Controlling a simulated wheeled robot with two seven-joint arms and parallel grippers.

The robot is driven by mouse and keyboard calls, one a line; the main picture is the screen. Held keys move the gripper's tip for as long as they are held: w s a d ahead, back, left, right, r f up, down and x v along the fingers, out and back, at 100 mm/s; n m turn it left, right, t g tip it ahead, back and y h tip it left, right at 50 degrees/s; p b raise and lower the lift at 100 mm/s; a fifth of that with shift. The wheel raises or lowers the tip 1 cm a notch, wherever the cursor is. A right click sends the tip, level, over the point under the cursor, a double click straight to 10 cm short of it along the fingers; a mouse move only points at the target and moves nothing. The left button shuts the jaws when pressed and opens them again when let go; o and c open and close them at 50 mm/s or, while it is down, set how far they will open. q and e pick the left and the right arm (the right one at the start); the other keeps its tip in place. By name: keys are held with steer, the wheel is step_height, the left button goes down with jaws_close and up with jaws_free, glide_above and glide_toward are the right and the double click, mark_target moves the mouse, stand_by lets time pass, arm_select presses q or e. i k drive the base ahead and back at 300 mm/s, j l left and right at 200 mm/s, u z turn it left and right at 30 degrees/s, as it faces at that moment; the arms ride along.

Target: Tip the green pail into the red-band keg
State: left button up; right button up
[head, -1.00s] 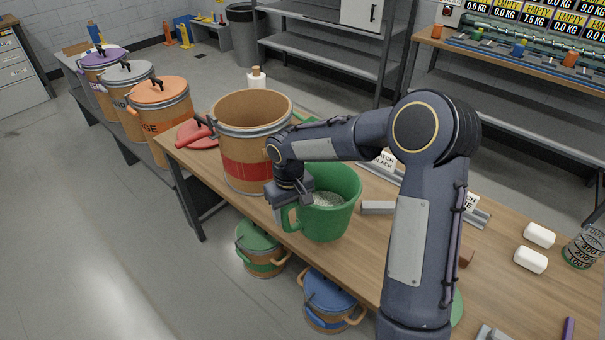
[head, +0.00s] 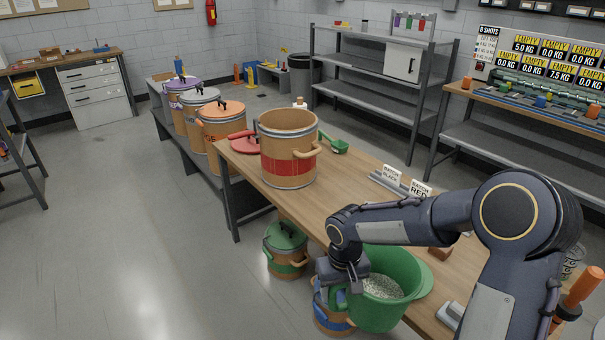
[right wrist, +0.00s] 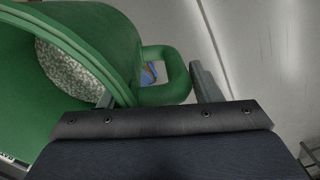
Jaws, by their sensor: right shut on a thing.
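The green pail (head: 372,314) is held near the table's front edge in the head view, roughly upright, with pale pellets (head: 382,287) inside. My right gripper (head: 347,284) is shut on the pail's handle, at its left side. In the right wrist view the green handle (right wrist: 178,80) sits between the fingers, and the pail wall (right wrist: 105,28) fills the upper left. The red-band keg (head: 288,172) stands open and upright at the table's far left end, apart from the pail. Its inside bottom is hidden. My left gripper is not in view.
Batch signs (head: 420,188) stand on the table (head: 335,190). Lidded green (head: 286,262) and blue drums stand below. The tabletop between keg and pail is mostly clear.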

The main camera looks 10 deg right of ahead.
mark_target(287, 137)
steer(key=z, duration=1.8)
steer(key=i+j+z, duration=0.15)
steer(key=j, duration=0.7)
steer(key=i+j+z, duration=0.1)
steer(key=j, duration=0.75)
steer(key=j+z, duration=0.15)
steer(key=j, duration=0.7)
steer(key=i, duration=0.05)
